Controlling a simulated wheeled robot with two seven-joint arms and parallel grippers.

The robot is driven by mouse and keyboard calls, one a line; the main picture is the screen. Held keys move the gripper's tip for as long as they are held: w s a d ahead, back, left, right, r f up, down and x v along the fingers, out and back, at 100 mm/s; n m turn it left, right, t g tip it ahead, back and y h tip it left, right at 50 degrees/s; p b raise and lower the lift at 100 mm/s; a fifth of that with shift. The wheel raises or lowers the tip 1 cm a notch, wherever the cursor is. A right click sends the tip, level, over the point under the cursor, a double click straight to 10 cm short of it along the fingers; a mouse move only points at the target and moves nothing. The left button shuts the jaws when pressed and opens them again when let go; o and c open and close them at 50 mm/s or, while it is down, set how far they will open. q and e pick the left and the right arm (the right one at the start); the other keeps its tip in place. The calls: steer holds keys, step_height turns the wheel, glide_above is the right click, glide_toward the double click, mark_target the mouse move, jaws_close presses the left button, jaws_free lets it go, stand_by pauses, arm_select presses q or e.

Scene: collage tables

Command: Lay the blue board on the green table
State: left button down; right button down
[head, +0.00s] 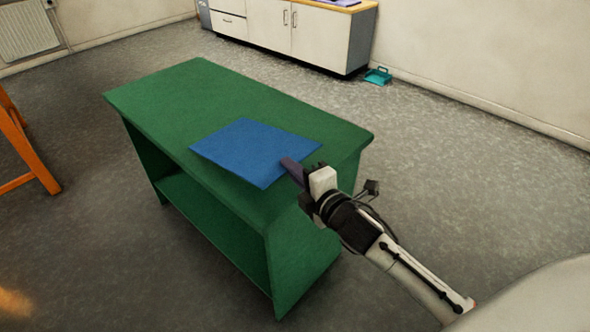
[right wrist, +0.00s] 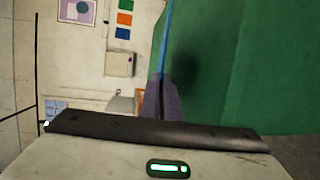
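The blue board (head: 245,150) is a flat square over the near right part of the green table (head: 170,95). My right gripper (head: 293,170) is at the board's near right edge, its fingers shut on it. In the right wrist view the board (right wrist: 166,40) shows edge-on as a thin blue strip between the purple fingers (right wrist: 161,92). The green table top (right wrist: 250,70) lies beside it there, with a dark shadow and a gap between, so the board looks held flat, slightly above the top. My left gripper is not in view.
The rest of the green top is bare, and an open shelf (head: 215,220) is below it. An orange frame (head: 22,150) stands at the left. White cabinets (head: 290,30) line the back wall, with a teal dustpan (head: 378,76) on the floor beside them.

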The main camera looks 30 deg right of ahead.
steer(key=shift+w+a+f+b, duration=0.1)
steer(key=shift+w+f+b, duration=0.25)
steer(key=shift+f, duration=0.15)
steer(key=shift+w+a+f+b, duration=0.1)
steer(key=shift+w+f+b, duration=0.15)
steer(key=shift+f, duration=0.2)
steer(key=shift+w+a+f+b, duration=0.1)
steer(key=shift+w+f+b, duration=0.15)
steer(key=shift+f+b, duration=0.3)
steer(key=shift+w+a+f, duration=0.1)
steer(key=shift+w+f, duration=0.15)
steer(key=shift+f, duration=0.2)
steer(key=c, duration=1.9)
jaws_free()
steer(key=shift+o, duration=0.2)
steer(key=o, duration=0.7)
steer(key=shift+o, duration=0.2)
